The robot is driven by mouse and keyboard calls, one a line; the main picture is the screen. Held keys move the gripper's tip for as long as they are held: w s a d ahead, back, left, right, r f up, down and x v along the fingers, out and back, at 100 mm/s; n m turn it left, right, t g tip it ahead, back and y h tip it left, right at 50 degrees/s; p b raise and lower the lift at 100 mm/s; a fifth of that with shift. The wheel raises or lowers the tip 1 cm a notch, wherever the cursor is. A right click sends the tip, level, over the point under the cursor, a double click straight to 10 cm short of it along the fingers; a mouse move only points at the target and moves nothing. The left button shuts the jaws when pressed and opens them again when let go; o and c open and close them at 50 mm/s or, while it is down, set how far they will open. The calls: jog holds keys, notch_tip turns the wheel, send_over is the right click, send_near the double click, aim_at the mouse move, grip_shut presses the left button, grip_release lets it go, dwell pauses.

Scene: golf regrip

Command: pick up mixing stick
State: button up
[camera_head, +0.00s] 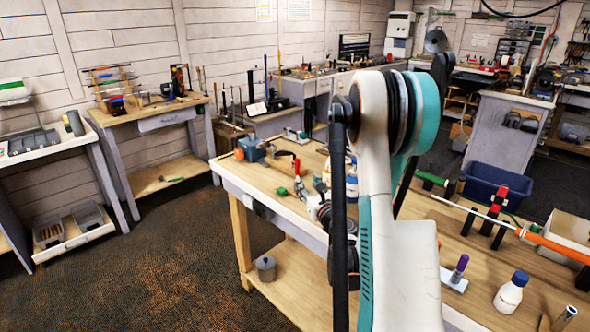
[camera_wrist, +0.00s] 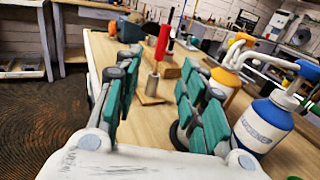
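My gripper (camera_wrist: 158,82) is open, with its green-padded fingers spread apart and nothing held between them. It points forward over the wooden bench (camera_head: 237,178). In the wrist view, a small flat brown piece (camera_wrist: 148,99) lies on the bench between the fingers; it may be the mixing stick, but I cannot tell for sure. A red-handled tool (camera_wrist: 163,42) with a metal lower part stands just beyond the fingertips. In the head view my arm covers much of the bench, and no mixing stick can be made out there.
A blue-and-white bottle (camera_wrist: 264,124) and an orange bottle (camera_wrist: 227,80) stand close to the right of my gripper. An orange-gripped club (camera_head: 553,244) lies across supports at right.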

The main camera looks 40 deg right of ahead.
aim_at(298, 167)
jog(key=p+x, duration=0.3)
jog(key=x, duration=0.3)
jog(key=shift+w+d+p, duration=0.15)
jog(key=shift+w+p, duration=0.1)
jog(key=shift+p, duration=0.05)
jog(key=shift+r+b+x, duration=0.15)
jog(key=shift+b+x, duration=0.15)
jog(key=shift+x, duration=1.2)
jog(key=shift+r+b+x, duration=0.2)
jog(key=shift+b+x, duration=0.1)
jog(key=shift+x, duration=1.25)
jog(key=shift+d, duration=0.1)
grip_shut()
